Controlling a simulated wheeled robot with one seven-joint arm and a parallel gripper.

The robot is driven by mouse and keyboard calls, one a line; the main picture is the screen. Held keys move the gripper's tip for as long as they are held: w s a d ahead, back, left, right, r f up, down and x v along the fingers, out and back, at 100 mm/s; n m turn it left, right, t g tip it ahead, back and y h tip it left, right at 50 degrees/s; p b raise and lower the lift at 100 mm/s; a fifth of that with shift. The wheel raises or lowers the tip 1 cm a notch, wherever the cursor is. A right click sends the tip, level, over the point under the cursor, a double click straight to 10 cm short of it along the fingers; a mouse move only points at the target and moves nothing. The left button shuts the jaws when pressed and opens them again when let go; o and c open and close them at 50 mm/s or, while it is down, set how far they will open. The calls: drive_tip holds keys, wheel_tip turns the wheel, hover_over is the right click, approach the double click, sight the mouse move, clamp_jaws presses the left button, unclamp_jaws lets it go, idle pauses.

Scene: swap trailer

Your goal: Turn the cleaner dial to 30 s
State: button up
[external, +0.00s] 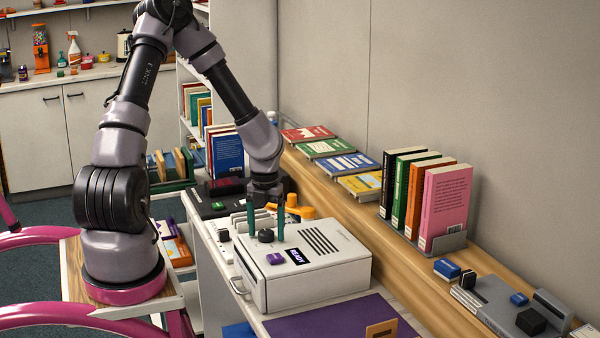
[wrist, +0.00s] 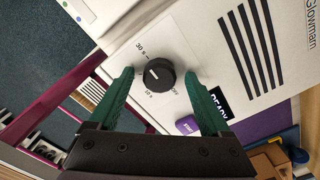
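The cleaner (external: 320,280) is a white box with dark vent slots on top. Its black round dial (external: 265,235) is on the top face; the dial also shows in the wrist view (wrist: 159,75). Around it are printed marks: "30 s" at upper left, "10 s" at lower left and "OFF" at lower right. A pale line shows on the dial, but I cannot tell which mark it points to. My gripper (wrist: 159,74) is open, its green fingers on either side of the dial, with visible gaps. I cannot tell the fingertips' exact height against it.
A purple button (external: 275,258) and a dark "READY" display (external: 297,256) sit beside the dial. Orange-handled items (external: 295,208) lie behind the cleaner. Upright books (external: 440,205) and flat books stand on the wooden ledge along the wall. A purple mat (external: 340,320) is in front.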

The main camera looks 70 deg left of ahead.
drive_tip(key=shift+r, duration=0.1)
wheel_tip(320, 180, up, 11)
idle(0.4)
wheel_tip(320, 180, up, 7)
drive_tip(key=n+y, duration=0.3)
drive_tip(key=n, duration=0.3)
hover_over(266, 231)
drive_tip(key=s+d, duration=0.2)
drive_tip(key=d, duration=0.2)
drive_tip(key=s+d+r+n+t, duration=0.3)
drive_tip(key=s+d+r+n, duration=0.2)
drive_tip(key=r+n, duration=0.3)
drive_tip(key=s+d+r+n+t+h, duration=0.1)
drive_tip(key=s+d+r+n+t, duration=0.3)
drive_tip(key=s+d+r+n, duration=0.2)
wheel_tip(266, 231, up, 4)
drive_tip(key=shift+d+r+n, duration=0.15)
drive_tip(key=shift+d+n, duration=0.25)
drive_tip(key=shift+n, duration=0.7)
